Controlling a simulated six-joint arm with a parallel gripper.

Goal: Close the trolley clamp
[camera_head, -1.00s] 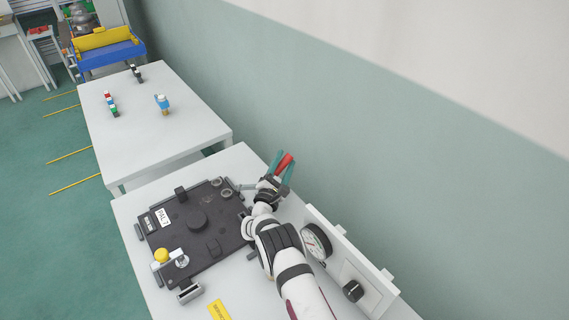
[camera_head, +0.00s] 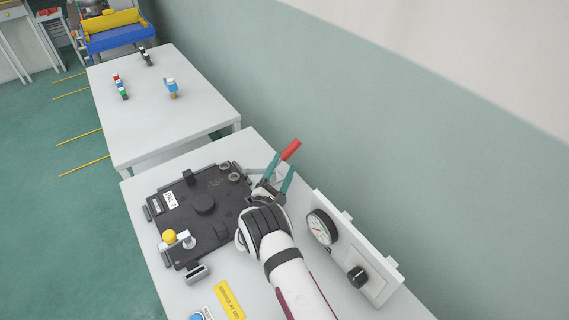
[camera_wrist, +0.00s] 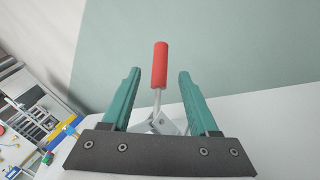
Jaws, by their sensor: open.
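The trolley clamp's red handle (camera_head: 291,150) stands up at the wall side of the dark fixture plate (camera_head: 207,208). In the wrist view the red handle (camera_wrist: 160,65) and its metal clamp base (camera_wrist: 163,123) show between my two green fingers. My gripper (camera_head: 281,173) is open, with one finger on either side of the handle. In the wrist view my gripper (camera_wrist: 160,82) shows gaps on both sides of the handle. The clamp's metal arm (camera_head: 257,172) reaches toward the plate; its tip is too small to judge.
A gauge panel (camera_head: 355,255) stands right of my arm along the wall. A yellow knob (camera_head: 169,236) sits on the plate's near left. A yellow label (camera_head: 229,300) lies on the near table. A second table (camera_head: 165,120) holds small coloured parts farther off.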

